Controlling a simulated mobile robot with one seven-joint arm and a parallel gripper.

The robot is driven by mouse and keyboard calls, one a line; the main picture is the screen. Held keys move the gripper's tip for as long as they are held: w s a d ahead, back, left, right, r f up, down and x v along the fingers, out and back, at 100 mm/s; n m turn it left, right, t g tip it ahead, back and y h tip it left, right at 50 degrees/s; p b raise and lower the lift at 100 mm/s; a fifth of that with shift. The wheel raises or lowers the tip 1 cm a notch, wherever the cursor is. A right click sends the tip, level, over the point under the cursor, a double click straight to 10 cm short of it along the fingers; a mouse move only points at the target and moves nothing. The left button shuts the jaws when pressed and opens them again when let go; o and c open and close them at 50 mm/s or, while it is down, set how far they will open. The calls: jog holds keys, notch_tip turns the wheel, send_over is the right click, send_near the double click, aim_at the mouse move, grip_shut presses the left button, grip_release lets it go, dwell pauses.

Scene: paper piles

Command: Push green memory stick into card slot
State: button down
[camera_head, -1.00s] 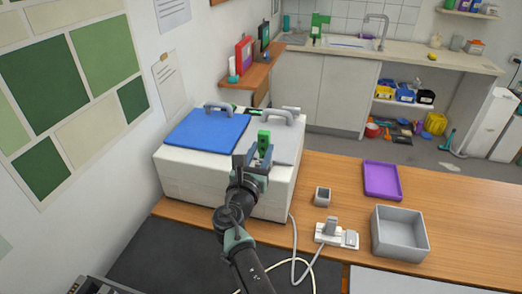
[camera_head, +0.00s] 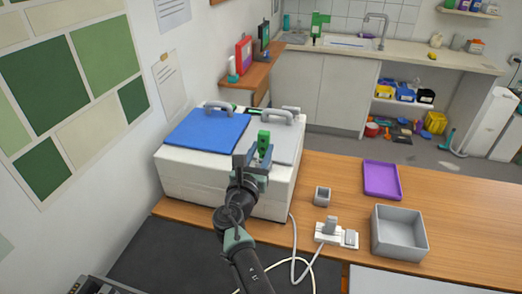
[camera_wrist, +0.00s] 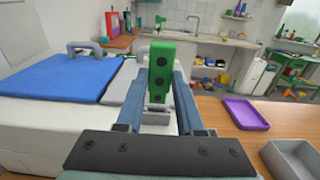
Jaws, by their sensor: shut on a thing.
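My gripper (camera_head: 254,166) is shut on the green memory stick (camera_head: 264,138) and holds it upright in front of the grey lid of the white chest. In the wrist view the stick (camera_wrist: 161,68) stands between the two fingers, with dark round spots on its near face. I cannot clearly identify the card slot. A small grey box with a dark opening (camera_head: 322,197) stands on the wooden table, to the right of my gripper and apart from it.
The white chest (camera_head: 205,185) carries a blue lid (camera_head: 205,131) and a grey lid (camera_head: 287,143), both with raised handles. A white socket block (camera_head: 336,236) with cables, a grey bin (camera_head: 375,240) and a purple tray (camera_head: 382,180) are on the table (camera_head: 460,215).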

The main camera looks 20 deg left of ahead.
jog(key=shift+f, duration=0.25)
jog(key=shift+f+b, duration=1.5)
grip_release()
jog(key=shift+s+r, duration=0.1)
jog(key=s+p, duration=0.1)
jog(key=p, duration=0.6)
send_near(263, 155)
jog(key=shift+s, duration=1.2)
jog(key=shift+s, duration=0.1)
